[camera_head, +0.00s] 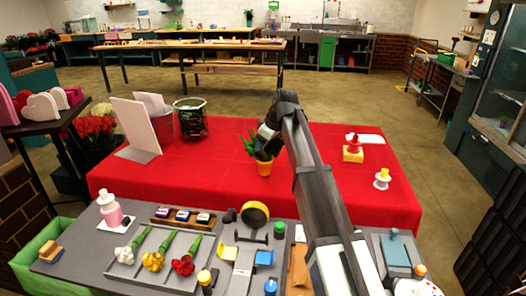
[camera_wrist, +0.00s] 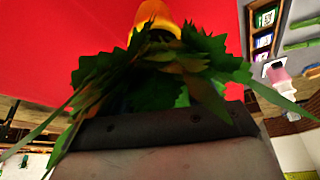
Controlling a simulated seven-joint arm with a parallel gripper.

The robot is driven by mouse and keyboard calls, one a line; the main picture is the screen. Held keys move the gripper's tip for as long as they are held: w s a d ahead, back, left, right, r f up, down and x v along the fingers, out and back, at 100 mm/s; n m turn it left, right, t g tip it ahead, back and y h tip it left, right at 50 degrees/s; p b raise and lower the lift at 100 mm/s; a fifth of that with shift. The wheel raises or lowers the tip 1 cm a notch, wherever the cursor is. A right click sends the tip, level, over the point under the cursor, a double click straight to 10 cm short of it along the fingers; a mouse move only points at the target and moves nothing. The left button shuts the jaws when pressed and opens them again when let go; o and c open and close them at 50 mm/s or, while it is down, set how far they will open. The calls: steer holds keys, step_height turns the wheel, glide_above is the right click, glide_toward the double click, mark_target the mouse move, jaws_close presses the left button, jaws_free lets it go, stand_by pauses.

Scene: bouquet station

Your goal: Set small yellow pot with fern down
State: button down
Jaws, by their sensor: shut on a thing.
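The small yellow pot (camera_head: 264,168) with the green fern (camera_head: 252,146) is upright at the middle of the red-covered table (camera_head: 215,165). Whether its base touches the cloth or hangs just above it, I cannot tell. My gripper (camera_head: 266,140) is at the fern from behind and to the right, shut on the plant. In the wrist view the fern leaves (camera_wrist: 160,75) spread over the fingers and hide the tips. The yellow pot (camera_wrist: 158,14) shows at the top edge of that view, against red cloth.
A white card (camera_head: 135,126), a red pot (camera_head: 162,125) and a dark green container (camera_head: 190,118) stand at the left of the table. A yellow block with a red top (camera_head: 353,153) and a white spool (camera_head: 382,179) are at the right. A cluttered grey workbench (camera_head: 75,262) is in front. Cloth around the pot is clear.

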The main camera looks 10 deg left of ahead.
steer(key=shift+f, duration=0.5)
steer(key=shift+f, duration=0.2)
steer(key=shift+c, duration=1.4)
jaws_free()
steer(key=shift+r, duration=0.1)
steer(key=v, duration=1.2)
